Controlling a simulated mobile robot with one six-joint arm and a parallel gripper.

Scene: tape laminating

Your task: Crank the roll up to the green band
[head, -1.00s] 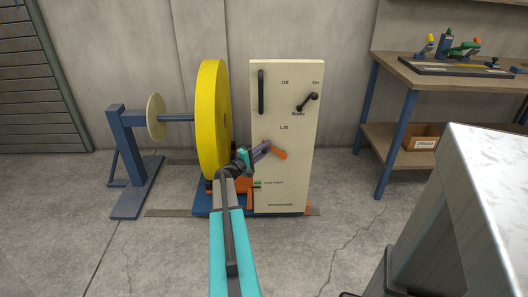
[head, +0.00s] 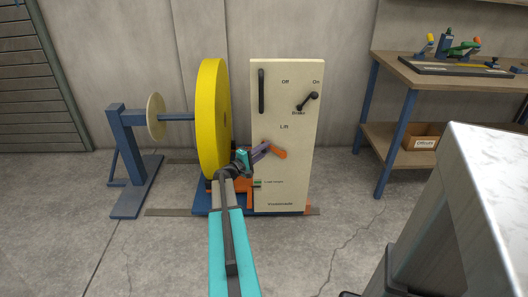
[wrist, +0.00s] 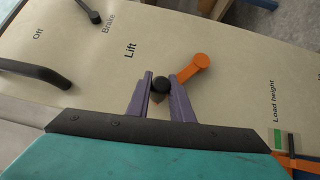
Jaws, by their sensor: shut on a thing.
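The yellow roll (head: 211,120) stands upright on its blue shaft, left of the cream machine panel (head: 290,185). The orange crank arm (head: 278,152) sits below the "Lift" label; it also shows in the wrist view (wrist: 196,67). My gripper (head: 262,148) is shut on the crank's black knob (wrist: 160,85), with a purple finger on each side in the wrist view. The green band (head: 257,183) is by the "Load height" label low on the panel's left edge; the wrist view shows it too (wrist: 278,138). Orange lift parts (wrist: 294,162) lie close beside the band; exact alignment is unclear.
A black handle (head: 261,92) and the brake lever (head: 308,101) stick out of the panel above the crank. A workbench (head: 400,72) stands at right, and a pale metal surface (head: 480,165) fills the right foreground. The floor in front of the panel is clear.

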